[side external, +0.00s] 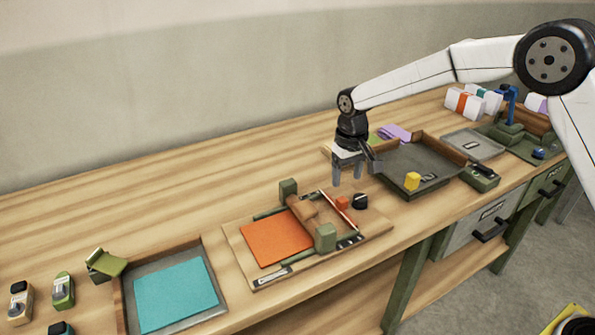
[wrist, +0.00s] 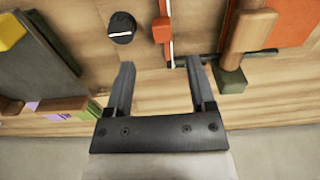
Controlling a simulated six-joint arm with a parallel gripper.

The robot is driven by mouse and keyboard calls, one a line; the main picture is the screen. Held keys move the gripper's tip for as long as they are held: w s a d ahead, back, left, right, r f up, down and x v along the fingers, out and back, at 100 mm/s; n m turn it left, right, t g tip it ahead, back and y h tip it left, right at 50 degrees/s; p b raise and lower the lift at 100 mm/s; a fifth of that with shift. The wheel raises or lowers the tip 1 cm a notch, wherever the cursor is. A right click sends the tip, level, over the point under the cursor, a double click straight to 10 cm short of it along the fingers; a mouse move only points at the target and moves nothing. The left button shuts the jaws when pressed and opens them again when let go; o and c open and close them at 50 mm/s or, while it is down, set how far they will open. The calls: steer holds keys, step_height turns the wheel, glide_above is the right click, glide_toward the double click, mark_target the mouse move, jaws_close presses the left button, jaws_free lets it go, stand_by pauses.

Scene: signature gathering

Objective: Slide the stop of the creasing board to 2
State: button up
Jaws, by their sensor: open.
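The creasing board (side external: 232,235) lies flat on the bench, with an orange sheet (side external: 275,238) and a wooden bar (side external: 304,215) between green end blocks on it. The stop looks to be the small orange block (side external: 342,203) by a thin pale rail at the board's right side; the orange block also shows in the wrist view (wrist: 162,30). Scale numbers are not readable. My gripper (side external: 348,180) hangs above the bench behind the board's far right corner, apart from the stop. In the wrist view my gripper (wrist: 158,65) is open, with nothing between its fingers.
A black knob-like piece (side external: 360,201) stands close right of the orange block. A dark tray (side external: 385,185) with a yellow block (side external: 412,181) lies further right. A tray with a teal sheet (side external: 175,295) is at left. The bench behind the board is clear.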

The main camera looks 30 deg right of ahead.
mark_target(342, 199)
steer(key=shift+w+a, duration=0.1)
steer(key=shift+w, duration=0.15)
steer(key=shift+f, duration=0.2)
steer(key=shift+f, duration=3.75)
jaws_close()
